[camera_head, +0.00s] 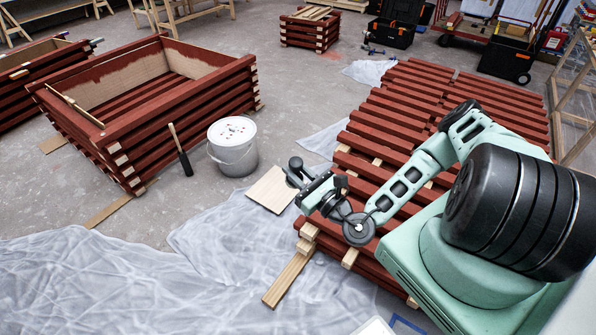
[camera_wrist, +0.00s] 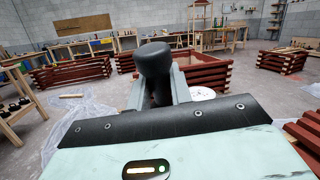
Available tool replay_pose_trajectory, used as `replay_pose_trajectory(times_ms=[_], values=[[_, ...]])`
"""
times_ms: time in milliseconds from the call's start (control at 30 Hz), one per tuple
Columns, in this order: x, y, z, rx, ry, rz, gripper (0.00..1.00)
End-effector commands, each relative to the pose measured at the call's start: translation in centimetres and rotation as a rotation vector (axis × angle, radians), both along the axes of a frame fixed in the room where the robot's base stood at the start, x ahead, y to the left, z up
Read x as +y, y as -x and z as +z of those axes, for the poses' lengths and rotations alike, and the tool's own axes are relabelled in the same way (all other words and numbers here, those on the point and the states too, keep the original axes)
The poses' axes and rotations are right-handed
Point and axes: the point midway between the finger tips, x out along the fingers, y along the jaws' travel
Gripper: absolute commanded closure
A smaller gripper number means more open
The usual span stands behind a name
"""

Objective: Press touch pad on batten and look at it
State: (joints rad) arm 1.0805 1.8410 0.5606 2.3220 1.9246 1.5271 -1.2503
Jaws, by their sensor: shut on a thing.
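My gripper (camera_head: 299,182) is shut on a dark, round-headed pad tool (camera_wrist: 154,62), which seems to be the touch pad. In the head view the pad tool (camera_head: 295,163) is small at the gripper's end, above the floor and near a pale wooden board (camera_head: 267,191). Its pressing face cannot be made out. Dark red painted battens (camera_head: 397,104) lie in rows on a stack to the right of the gripper, partly hidden by my arm. The pad appears apart from them. In the wrist view the gripper's fingers (camera_wrist: 160,92) flank the tool's stem.
Plastic sheeting (camera_head: 120,275) covers the near floor. Loose pale strips (camera_head: 288,279) lie by the stack.

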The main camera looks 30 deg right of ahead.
Motion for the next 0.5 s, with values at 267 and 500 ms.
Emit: replay_pose_trajectory(times_ms=[267,500], values=[[7.2,1.7,7.8,-0.416,0.151,0.410,0.95],[12.9,6.7,12.7,-0.777,0.217,0.810,0.95]])
